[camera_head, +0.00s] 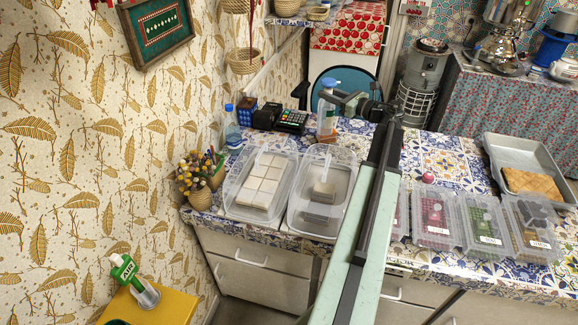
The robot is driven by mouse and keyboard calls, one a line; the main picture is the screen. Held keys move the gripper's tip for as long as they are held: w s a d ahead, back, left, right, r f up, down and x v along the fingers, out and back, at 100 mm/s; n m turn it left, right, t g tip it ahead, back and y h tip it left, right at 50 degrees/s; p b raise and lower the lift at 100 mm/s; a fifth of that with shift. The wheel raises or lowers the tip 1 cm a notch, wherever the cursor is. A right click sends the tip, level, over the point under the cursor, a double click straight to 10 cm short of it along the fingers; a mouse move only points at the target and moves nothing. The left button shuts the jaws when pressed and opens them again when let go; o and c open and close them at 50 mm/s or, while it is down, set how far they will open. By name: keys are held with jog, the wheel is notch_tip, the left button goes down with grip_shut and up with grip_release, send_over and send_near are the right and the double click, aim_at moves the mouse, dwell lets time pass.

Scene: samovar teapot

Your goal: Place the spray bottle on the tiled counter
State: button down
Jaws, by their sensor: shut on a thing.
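My gripper (340,98) is at the far side of the tiled counter (437,163), at the end of my outstretched arm. It is shut on the spray bottle (326,118), a pale bottle with a blue top, around its upper part. The bottle looks upright. The fingertips are small and partly hidden by the bottle.
Clear boxes (262,186) line the counter's near side, with a metal tray (530,168) at right. A card terminal (292,121) and a clear blue-capped bottle (232,127) stand left of the gripper. A green-labelled pump bottle (126,270) stands lower left.

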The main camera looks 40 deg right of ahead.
aim_at(331, 123)
jog(key=shift+a+f+n+y, duration=0.3)
jog(key=shift+a+f+y, duration=0.05)
jog(key=shift+a+y, duration=0.15)
notch_tip(331, 123, down, 10)
jog(key=b, duration=1)
jog(key=shift+d+f, duration=0.1)
jog(key=shift+f, duration=0.05)
jog(key=shift+r, duration=0.25)
jog(key=shift+f, duration=0.2)
jog(key=c, duration=1.1)
grip_release()
jog(key=shift+r, duration=0.15)
jog(key=s+d, duration=0.2)
jog(key=s, duration=1)
